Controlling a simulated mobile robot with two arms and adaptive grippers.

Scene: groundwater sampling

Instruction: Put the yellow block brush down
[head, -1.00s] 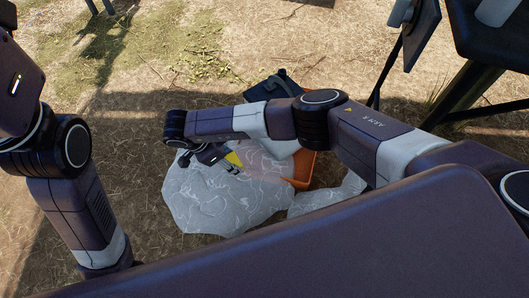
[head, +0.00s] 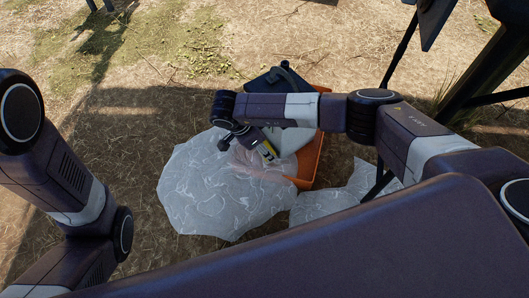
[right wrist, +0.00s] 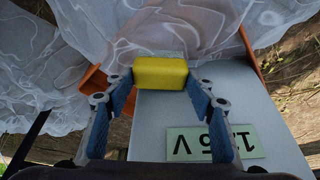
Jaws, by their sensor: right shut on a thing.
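The yellow block brush (right wrist: 160,73) is a small yellow block between the fingertips of my right gripper (right wrist: 155,95) in the right wrist view. The gripper is shut on it. I cannot tell whether the brush touches anything below. My left gripper is outside the views; only its arm shows at the left.
An orange crate (head: 308,165) stands right of the bag, with a dark object (head: 280,79) at its back. A pale grey box (right wrist: 275,125) with a green voltage label (right wrist: 215,142) lies beneath the right gripper. More clear plastic (head: 325,205) lies in front of the crate. Dirt ground is open farther back.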

